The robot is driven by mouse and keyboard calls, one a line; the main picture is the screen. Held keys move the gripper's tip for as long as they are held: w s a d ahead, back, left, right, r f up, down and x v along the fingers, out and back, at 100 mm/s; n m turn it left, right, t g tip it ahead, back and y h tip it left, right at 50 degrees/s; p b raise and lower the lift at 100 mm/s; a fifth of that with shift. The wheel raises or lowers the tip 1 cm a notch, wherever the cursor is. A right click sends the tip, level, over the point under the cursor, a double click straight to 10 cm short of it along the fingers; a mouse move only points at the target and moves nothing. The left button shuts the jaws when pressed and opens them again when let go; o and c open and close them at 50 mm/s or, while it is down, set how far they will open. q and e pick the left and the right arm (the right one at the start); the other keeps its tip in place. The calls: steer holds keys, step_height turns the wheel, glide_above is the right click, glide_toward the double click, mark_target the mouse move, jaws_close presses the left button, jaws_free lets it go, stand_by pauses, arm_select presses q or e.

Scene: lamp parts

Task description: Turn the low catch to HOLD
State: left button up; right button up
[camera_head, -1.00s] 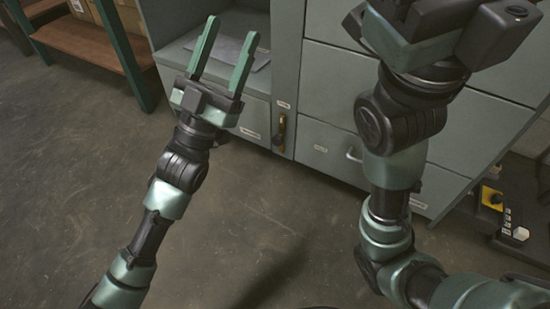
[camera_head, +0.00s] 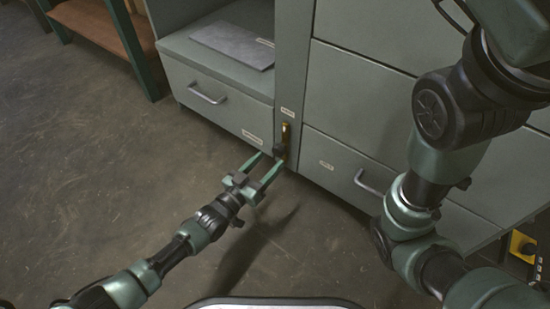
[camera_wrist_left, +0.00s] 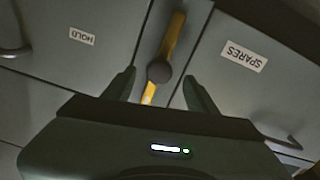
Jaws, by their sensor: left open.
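The low catch is a dark round knob on a brass strip (camera_head: 285,139), low on the narrow upright between the cabinet's drawers. In the left wrist view the knob (camera_wrist_left: 159,71) sits in front of the yellow brass strip (camera_wrist_left: 174,38), which runs at a slant. My left gripper (camera_head: 271,161) is open, its fingers pointing at the catch. In the wrist view one finger is on each side of the knob, with gaps between; I cannot tell the remaining depth. A HOLD label (camera_wrist_left: 81,36) is left of the strip there. My right gripper is out of view.
A SPARES label (camera_wrist_left: 243,56) is right of the strip in the wrist view. Drawer handles (camera_head: 208,95) and (camera_head: 369,184) flank the catch. A grey sheet (camera_head: 235,45) lies on the open shelf. The floor (camera_head: 130,170) in front is clear.

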mark_target(276, 154)
arm_select(q)
steer(key=shift+b+x, duration=0.6)
steer(key=shift+x, duration=1.1)
steer(key=shift+s, duration=0.1)
jaws_close()
